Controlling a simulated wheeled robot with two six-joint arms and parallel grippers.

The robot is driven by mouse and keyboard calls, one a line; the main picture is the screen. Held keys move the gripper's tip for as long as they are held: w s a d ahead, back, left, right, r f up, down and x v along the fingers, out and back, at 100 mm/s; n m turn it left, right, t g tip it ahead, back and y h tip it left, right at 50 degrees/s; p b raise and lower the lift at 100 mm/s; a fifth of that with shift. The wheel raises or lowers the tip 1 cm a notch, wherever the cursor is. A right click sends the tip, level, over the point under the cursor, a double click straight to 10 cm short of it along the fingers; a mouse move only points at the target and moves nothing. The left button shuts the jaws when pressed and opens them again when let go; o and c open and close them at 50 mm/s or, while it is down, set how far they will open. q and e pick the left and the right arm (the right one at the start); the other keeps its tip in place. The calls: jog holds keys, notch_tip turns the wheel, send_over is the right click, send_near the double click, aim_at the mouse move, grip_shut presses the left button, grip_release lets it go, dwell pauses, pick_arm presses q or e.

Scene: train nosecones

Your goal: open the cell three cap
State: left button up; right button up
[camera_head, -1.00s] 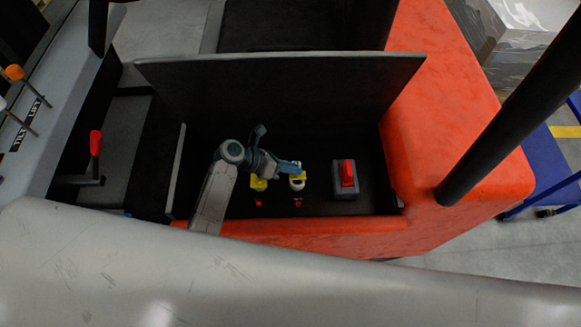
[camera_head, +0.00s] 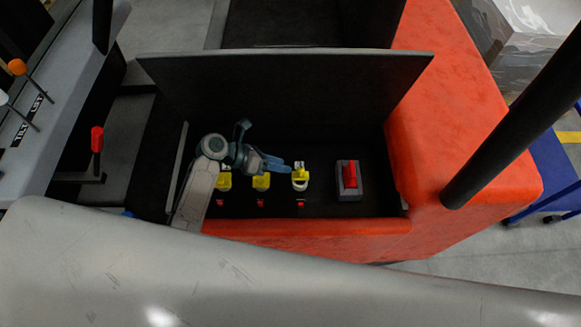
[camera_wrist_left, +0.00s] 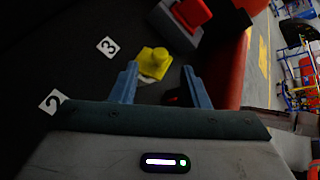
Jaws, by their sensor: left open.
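The cell three cap (camera_head: 300,174) is yellow and is the rightmost of three yellow caps in the black compartment. A white rim shows along its near side; I cannot tell if it is fully open. In the left wrist view the cap (camera_wrist_left: 154,58) lies just beyond the fingertips, beside a white label "3" (camera_wrist_left: 108,46). My left gripper (camera_head: 286,167) is open and empty, just left of this cap. Its two blue fingers are spread apart in the left wrist view (camera_wrist_left: 161,82). My right gripper is not in view.
Two more yellow caps (camera_head: 261,182) (camera_head: 224,182) stand to the left. Small red parts (camera_head: 260,202) lie in front of the caps. A grey box with a red switch (camera_head: 349,176) stands to the right. A raised dark lid (camera_head: 290,85) stands behind, and an orange wall (camera_head: 310,230) bounds the front.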

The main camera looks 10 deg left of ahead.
pick_arm(q)
jog(key=b+v, duration=0.1)
jog(key=v, duration=0.4)
jog(key=shift+a+r, duration=0.15)
jog(key=shift+a, duration=0.1)
jog(key=shift+o, duration=0.2)
